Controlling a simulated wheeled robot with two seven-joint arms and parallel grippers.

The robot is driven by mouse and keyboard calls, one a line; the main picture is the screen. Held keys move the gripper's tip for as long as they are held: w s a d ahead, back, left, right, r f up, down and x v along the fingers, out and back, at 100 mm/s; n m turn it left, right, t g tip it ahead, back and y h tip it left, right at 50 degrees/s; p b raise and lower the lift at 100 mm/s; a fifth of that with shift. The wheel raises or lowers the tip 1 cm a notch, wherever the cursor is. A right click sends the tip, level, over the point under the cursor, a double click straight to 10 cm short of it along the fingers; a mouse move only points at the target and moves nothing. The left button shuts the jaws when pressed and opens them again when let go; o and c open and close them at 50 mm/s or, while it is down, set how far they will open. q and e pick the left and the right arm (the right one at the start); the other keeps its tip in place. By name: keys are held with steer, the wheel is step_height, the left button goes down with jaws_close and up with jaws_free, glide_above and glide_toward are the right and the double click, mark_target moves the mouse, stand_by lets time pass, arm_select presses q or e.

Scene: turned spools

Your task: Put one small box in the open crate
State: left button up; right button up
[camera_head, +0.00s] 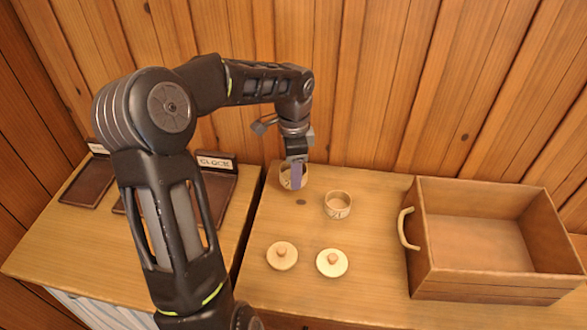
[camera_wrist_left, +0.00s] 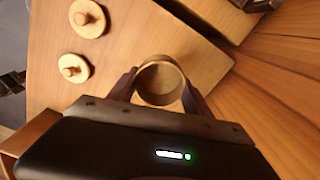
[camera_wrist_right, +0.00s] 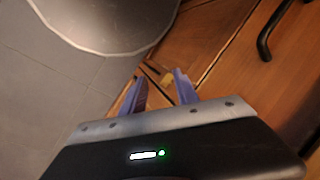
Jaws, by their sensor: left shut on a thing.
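My left gripper (camera_head: 294,178) points down with its fingers shut on one small round wooden box (camera_head: 291,184). In the left wrist view this open-topped box (camera_wrist_left: 160,83) sits between the two fingers; I cannot tell whether it is clear of the table. A second small round box (camera_head: 338,204) stands on the table to its right; the gripper body hides it in the left wrist view. The open wooden crate (camera_head: 475,287) stands at the right, and its inside looks empty. My right gripper (camera_wrist_right: 160,90) is open and empty, away from the table top.
Two round knobbed lids (camera_head: 282,256) (camera_head: 332,263) lie in front of the boxes. The crate has a pale side handle (camera_head: 408,229). Dark trays with labels (camera_head: 216,162) lie on the left cabinet, past a gap. A plank wall (camera_head: 370,80) stands behind.

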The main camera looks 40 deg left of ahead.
arm_select(q)
steer(key=w+d+n, duration=0.3)
steer(key=d+n, duration=0.1)
steer(key=d, duration=0.5)
steer(key=w+d+n, duration=0.3)
steer(key=d+n, duration=0.1)
steer(key=d, duration=0.6)
steer(key=shift+f+n, duration=0.3)
steer(key=shift+f, duration=0.05)
steer(key=shift+a, duration=0.1)
